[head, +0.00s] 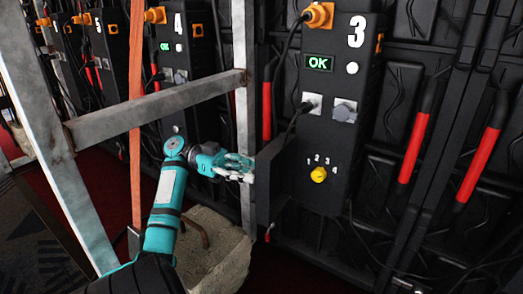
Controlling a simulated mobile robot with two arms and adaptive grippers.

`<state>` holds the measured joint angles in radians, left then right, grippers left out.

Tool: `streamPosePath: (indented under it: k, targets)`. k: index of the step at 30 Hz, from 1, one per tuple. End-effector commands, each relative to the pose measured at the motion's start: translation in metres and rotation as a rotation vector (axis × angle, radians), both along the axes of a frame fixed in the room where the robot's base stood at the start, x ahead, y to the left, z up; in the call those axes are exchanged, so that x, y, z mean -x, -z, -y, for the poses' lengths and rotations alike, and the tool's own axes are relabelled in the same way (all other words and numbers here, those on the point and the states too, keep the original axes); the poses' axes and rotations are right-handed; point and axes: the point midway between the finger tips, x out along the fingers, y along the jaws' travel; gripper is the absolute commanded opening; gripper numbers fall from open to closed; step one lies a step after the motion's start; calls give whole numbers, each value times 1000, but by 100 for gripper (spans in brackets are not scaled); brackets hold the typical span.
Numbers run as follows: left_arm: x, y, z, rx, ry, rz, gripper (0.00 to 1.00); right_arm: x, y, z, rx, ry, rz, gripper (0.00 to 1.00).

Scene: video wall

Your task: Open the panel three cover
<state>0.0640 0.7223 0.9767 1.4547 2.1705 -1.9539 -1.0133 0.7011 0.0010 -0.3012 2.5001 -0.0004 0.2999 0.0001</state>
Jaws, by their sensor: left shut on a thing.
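Panel three (338,120) is a tall black box marked with a white 3. My left gripper (250,172), on a teal arm from the lower left, is shut at the flap's outer edge. The fingers are small in view and the exact grip is hard to see. My right gripper is not in view.
A grey metal frame (160,105) with a crossbar and upright stands close to my left arm. A stone-like block (215,250) sits on the floor below the gripper. Panel four (180,60) is behind the frame. Red-handled bars (414,148) hang to the right.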

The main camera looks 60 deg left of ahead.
Motion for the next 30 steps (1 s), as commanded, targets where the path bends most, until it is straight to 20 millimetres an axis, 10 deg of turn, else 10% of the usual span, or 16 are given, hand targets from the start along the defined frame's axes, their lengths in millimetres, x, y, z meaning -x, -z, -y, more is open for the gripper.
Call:
streamPosePath:
  k: [17, 18, 23, 30]
  targets:
    - [3, 0, 1, 2, 28, 0, 0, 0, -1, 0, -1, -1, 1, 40]
    - [3, 0, 1, 2, 28, 0, 23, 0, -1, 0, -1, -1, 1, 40]
    - [3, 0, 1, 2, 28, 0, 44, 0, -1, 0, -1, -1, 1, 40]
    - [3, 0, 1, 1, 28, 0, 45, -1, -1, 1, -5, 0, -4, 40]
